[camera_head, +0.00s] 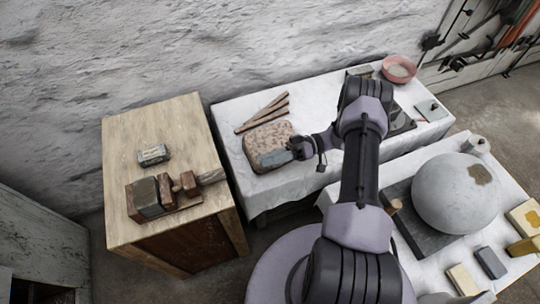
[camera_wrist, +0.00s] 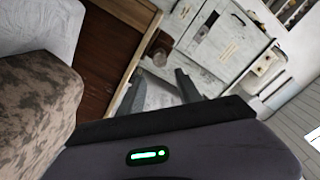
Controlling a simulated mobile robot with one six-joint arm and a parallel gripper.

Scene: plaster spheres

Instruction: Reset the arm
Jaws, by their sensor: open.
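My gripper (camera_head: 268,160) is at the end of my arm, which reaches over the white-covered table (camera_head: 235,115) at the back. It is beside or over the near right part of a brown speckled block (camera_head: 263,137); I cannot tell if they touch. In the wrist view my two grey fingers (camera_wrist: 160,84) stand apart with nothing between them. The speckled block also fills the left side of that view (camera_wrist: 35,110).
A wooden cabinet (camera_head: 150,115) at left bears a small grey block (camera_head: 153,155) and wooden-handled tools. Wooden sticks (camera_head: 264,111) and a pink bowl (camera_head: 398,69) lie on the back table. A large plaster sphere (camera_head: 455,195) stands on the right table.

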